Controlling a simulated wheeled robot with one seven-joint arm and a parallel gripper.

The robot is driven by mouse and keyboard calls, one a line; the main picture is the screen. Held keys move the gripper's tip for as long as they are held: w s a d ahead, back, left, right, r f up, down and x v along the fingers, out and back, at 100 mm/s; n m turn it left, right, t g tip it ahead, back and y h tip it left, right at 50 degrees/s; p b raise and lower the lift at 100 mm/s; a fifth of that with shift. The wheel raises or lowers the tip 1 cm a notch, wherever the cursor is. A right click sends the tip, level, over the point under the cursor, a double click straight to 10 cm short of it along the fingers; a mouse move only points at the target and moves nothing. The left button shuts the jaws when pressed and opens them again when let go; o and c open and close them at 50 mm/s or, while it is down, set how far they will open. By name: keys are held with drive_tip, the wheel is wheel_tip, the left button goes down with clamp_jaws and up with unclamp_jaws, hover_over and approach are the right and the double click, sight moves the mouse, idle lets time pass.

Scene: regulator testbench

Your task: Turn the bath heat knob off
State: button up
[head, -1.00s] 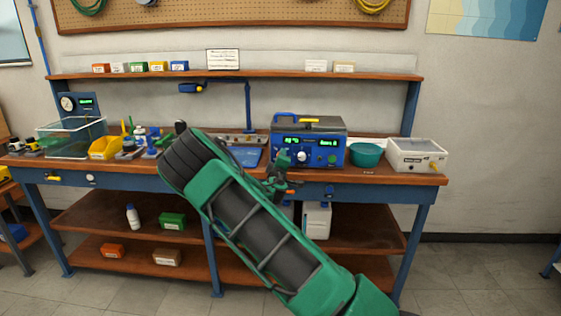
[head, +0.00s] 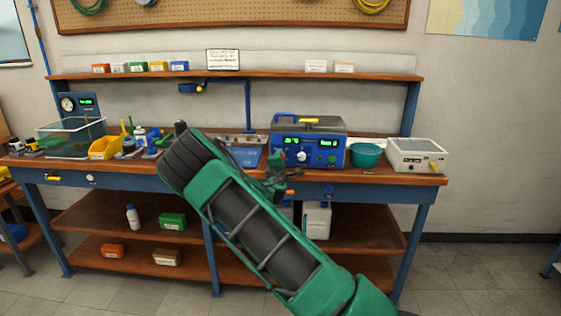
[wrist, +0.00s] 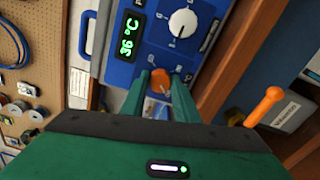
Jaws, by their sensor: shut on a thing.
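The bath is the blue unit (head: 322,150) with lit green displays on the bench. In the wrist view its panel (wrist: 150,50) looks turned on its side and its display (wrist: 129,33) reads 36 °C. A small orange knob (wrist: 160,82) sits between the green fingers of my gripper (wrist: 161,76), which is shut on it. A white dial (wrist: 183,22) with marks around it lies beyond the fingertips. In the head view my gripper (head: 276,166) is at the bath's lower left front, and the orange knob is hidden there.
An orange handle (wrist: 264,106) sticks out close to my gripper's right in the wrist view. The wooden bench edge (wrist: 229,62) runs beside the panel. A teal bowl (head: 366,155) and a white box (head: 416,155) stand right of the bath.

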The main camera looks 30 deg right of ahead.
drive_tip(key=shift+a+f, duration=0.3)
drive_tip(key=shift+f, duration=0.1)
drive_tip(key=o, duration=1.1)
drive_tip(key=shift+c, duration=0.2)
drive_tip(key=shift+d+r, duration=0.1)
drive_tip(key=shift+r, duration=0.05)
drive_tip(key=v, duration=1)
drive_tip(key=shift+s+a, duration=0.25)
